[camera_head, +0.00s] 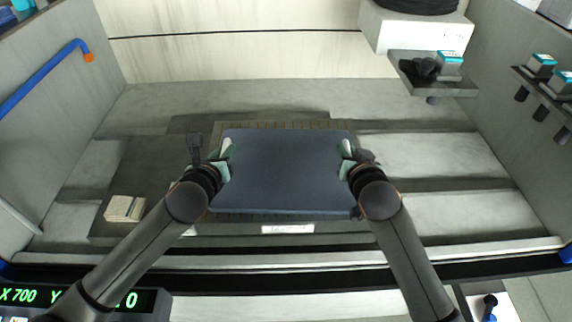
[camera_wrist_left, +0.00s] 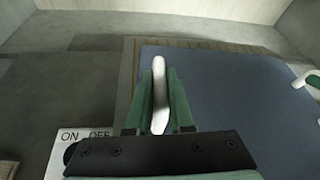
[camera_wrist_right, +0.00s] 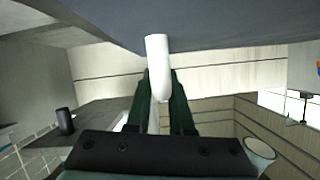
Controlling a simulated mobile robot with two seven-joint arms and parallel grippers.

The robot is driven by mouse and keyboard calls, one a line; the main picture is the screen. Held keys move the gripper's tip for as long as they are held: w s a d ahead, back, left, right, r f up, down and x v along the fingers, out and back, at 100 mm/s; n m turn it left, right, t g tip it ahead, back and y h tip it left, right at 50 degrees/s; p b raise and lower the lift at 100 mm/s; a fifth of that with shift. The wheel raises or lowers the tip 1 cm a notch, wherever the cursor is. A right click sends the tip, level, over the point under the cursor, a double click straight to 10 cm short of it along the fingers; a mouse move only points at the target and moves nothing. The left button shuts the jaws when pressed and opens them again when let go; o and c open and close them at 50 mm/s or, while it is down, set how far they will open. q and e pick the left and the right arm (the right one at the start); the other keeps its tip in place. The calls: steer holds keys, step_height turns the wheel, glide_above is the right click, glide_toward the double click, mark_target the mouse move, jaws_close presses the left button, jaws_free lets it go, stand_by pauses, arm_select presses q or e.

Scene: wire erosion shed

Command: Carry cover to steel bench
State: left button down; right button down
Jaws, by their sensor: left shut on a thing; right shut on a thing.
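The cover (camera_head: 287,172) is a flat, dark blue-grey panel with a white handle at each side, in the middle of the head view. My left gripper (camera_head: 226,158) is shut on its left handle; that white handle (camera_wrist_left: 159,95) stands between the green fingers in the left wrist view. My right gripper (camera_head: 347,158) is shut on the right handle, and the white handle (camera_wrist_right: 158,70) shows between the fingers in the right wrist view. The cover lies over a slatted area (camera_head: 216,136); I cannot tell whether it touches it. No steel bench can be made out for certain.
A small beige block (camera_head: 124,209) lies at the left. A grey shelf (camera_head: 440,88) with a teal-topped box (camera_head: 449,63) juts out at the upper right. A white cabinet (camera_head: 415,28) stands behind it. A green-digit display (camera_head: 85,299) and a dark front rail (camera_head: 300,262) lie nearest me.

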stand_by(0.8)
